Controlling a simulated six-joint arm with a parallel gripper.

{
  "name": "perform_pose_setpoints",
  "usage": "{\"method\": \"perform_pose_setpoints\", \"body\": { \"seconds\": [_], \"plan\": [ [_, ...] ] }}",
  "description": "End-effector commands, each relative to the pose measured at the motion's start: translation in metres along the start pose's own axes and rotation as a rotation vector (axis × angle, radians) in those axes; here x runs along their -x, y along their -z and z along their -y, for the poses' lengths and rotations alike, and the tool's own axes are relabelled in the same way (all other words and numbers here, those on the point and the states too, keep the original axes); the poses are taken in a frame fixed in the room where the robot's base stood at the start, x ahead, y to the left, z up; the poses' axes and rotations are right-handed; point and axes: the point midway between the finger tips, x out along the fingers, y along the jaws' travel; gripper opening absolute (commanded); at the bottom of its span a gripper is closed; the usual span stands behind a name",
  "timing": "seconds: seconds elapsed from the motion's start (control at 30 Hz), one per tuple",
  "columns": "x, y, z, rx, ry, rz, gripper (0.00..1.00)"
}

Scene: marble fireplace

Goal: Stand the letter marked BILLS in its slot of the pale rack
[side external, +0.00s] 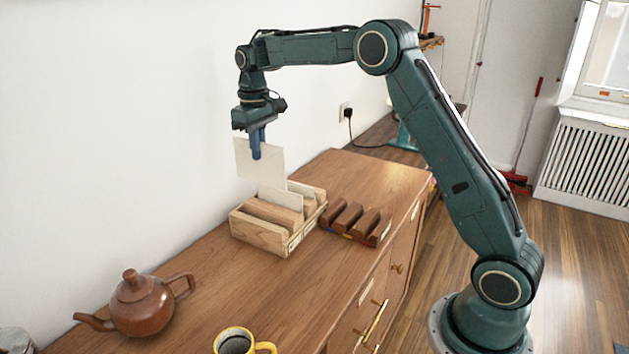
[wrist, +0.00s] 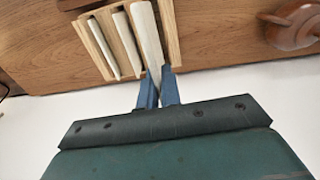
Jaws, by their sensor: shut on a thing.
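My gripper (side external: 256,153) is shut on an upright cream letter (side external: 270,165), gripping it near its upper part. No writing on this letter can be read, so I cannot tell if it is BILLS. The letter is above the pale wooden rack (side external: 258,236), toward the wall side; its lower edge is partly hidden behind another pale card (side external: 281,198) standing in the rack. In the wrist view the held letter (wrist: 146,32) shows edge-on between the blue fingers (wrist: 161,78), over the rack (wrist: 171,22). The labels on the rack front are too small to read.
A dark brown slotted rack (side external: 355,222) stands right of the pale rack on the wooden cabinet top (side external: 300,295). A brown teapot (side external: 143,305) and a yellow mug (side external: 236,342) stand nearer the camera. The white wall (side external: 100,120) is close behind my gripper.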

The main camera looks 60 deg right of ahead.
Motion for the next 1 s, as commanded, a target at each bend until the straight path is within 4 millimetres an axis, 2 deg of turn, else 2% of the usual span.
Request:
{"method": "perform_pose_setpoints", "body": {
  "seconds": [0.27,1.0],
  "plan": [
    [-0.015,0.0,0.0,-0.001,0.0,0.002,0.0],
    [-0.075,0.0,0.0,-0.002,0.001,0.002,0.0]
  ]
}}
